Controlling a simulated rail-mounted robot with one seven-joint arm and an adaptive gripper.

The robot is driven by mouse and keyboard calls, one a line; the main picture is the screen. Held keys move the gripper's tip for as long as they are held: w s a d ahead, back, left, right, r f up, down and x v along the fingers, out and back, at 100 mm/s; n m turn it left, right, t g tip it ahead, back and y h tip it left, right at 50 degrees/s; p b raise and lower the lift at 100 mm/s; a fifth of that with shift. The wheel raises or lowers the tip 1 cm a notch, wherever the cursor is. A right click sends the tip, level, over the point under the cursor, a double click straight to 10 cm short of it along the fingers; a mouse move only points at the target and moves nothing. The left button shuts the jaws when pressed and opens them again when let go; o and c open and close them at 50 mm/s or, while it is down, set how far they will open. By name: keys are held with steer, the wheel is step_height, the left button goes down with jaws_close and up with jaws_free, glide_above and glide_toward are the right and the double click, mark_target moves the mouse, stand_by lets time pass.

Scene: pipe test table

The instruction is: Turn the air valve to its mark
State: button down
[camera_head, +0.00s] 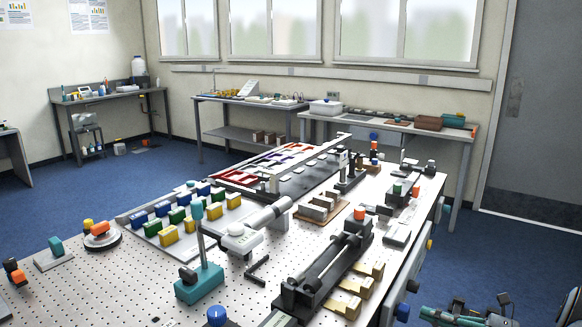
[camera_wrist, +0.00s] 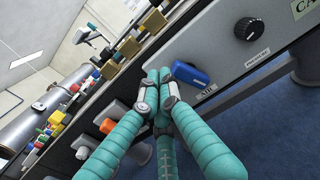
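The air valve is a blue lever handle (camera_wrist: 190,73) on the grey side panel of the table in the wrist view, beside a plate reading "AIR" (camera_wrist: 207,90). The handle lies aslant in the picture. No mark for it can be made out. My gripper (camera_wrist: 158,82) has teal ribbed fingers with grey joints. Their tips are drawn together just left of the handle, with nothing seen between them. Whether a tip touches the handle I cannot tell. In the head view teal parts of my gripper (camera_head: 455,317) show at the lower right.
A black knob (camera_wrist: 247,28) with a small label sits farther along the panel. An orange part (camera_wrist: 112,115) and brass blocks (camera_wrist: 117,47) lie near the table edge by my fingers. The perforated table top (camera_head: 100,290) is crowded. Blue floor (camera_head: 500,255) is open beside the panel.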

steer(key=v, duration=0.2)
steer(key=shift+s+d, duration=0.15)
steer(key=shift+d, duration=0.05)
steer(key=shift+a, duration=0.1)
